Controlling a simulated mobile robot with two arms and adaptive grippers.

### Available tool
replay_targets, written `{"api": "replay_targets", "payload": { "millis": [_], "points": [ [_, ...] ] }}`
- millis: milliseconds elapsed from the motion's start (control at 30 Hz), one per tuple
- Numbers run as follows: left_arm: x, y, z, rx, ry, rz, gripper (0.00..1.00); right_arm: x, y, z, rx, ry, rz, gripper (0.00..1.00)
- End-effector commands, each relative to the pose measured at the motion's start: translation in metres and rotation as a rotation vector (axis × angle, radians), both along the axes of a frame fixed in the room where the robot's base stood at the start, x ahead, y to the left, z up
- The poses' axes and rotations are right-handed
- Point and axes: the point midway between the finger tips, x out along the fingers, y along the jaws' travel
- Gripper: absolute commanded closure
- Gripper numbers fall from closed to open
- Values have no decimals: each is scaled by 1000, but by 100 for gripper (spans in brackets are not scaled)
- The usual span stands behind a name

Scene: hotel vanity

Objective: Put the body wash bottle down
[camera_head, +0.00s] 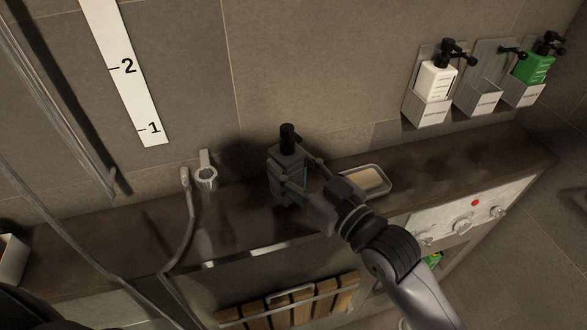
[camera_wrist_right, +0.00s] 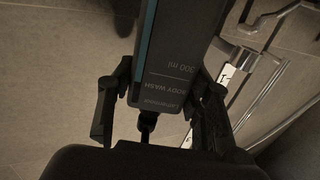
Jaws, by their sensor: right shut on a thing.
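The body wash bottle (camera_head: 287,157) is dark with a black pump top and stands upright above the dark counter (camera_head: 235,222). My right gripper (camera_head: 284,188) is shut on it, coming in from the right front. In the right wrist view the bottle (camera_wrist_right: 172,62) shows its "BODY WASH 300 ml" label and a teal edge between the fingers of my right gripper (camera_wrist_right: 158,110). The gripper hides the bottle's lower part, so I cannot tell whether its base touches the counter. My left gripper is not in view.
A soap dish (camera_head: 388,190) lies right of the bottle. A grey ring holder (camera_head: 206,180) and a hose (camera_head: 190,225) are to its left. Wall holders at right carry a white bottle (camera_head: 436,80) and a green bottle (camera_head: 534,68); the middle holder (camera_head: 480,100) is empty. The right counter is clear.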

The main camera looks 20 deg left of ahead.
Motion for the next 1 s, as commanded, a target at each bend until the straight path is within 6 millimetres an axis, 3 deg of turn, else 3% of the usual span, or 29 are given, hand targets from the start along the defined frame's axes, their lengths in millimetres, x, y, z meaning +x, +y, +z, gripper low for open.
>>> {"api": "replay_targets", "payload": {
  "millis": [167,633,667,933,1000],
  "points": [
    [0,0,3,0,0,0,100,0,0,-21,0,0,-1,93],
    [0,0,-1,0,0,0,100,0,0,-28,1,-2,0,93],
    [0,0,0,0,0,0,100,0,0,-29,-1,0,0,53],
    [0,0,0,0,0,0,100,0,0,-28,-1,0,-1,35],
    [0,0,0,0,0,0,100,0,0,-28,-1,1,-1,34]
  ]
}}
